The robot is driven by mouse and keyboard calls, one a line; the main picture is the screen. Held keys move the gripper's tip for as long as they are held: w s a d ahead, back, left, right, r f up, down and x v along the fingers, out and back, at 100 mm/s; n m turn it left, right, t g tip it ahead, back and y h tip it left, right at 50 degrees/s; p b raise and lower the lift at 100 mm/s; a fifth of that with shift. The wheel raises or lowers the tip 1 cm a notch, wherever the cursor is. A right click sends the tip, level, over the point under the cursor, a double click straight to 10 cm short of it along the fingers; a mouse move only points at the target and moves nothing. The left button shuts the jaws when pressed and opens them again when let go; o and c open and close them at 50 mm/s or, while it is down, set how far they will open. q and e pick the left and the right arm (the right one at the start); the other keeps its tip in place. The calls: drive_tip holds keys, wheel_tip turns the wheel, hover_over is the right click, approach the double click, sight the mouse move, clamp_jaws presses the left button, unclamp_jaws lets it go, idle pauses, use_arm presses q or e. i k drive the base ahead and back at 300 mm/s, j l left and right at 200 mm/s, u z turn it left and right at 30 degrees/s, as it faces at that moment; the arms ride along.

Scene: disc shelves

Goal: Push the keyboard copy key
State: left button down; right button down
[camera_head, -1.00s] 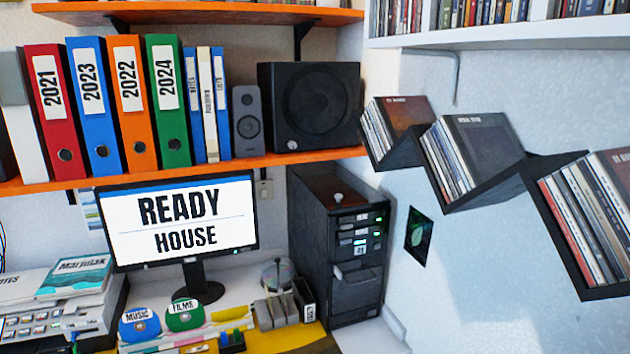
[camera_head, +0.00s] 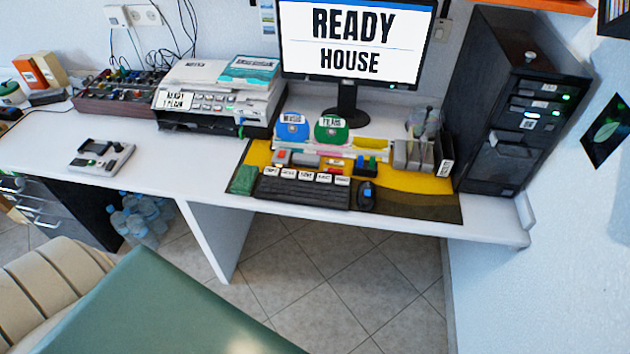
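A black keyboard (camera_head: 303,192) lies on a yellow and dark mat near the front edge of the white desk. Along its back edge stands a row of white labelled keys (camera_head: 306,176). Their lettering is too small to read surely, so I cannot tell which one is the copy key. A monitor (camera_head: 352,42) behind shows "READY" and "HOUSE". Neither of my grippers is in view.
A dark mouse (camera_head: 367,197) lies right of the keyboard, and a green block (camera_head: 244,180) lies left. A printer (camera_head: 222,95) and black computer tower (camera_head: 520,110) flank the monitor. A green surface (camera_head: 165,305) and cream chair (camera_head: 50,290) fill the lower left foreground.

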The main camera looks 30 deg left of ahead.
sight(269, 171)
drive_tip(key=k+j+u, duration=0.1)
drive_tip(key=u, duration=1.05)
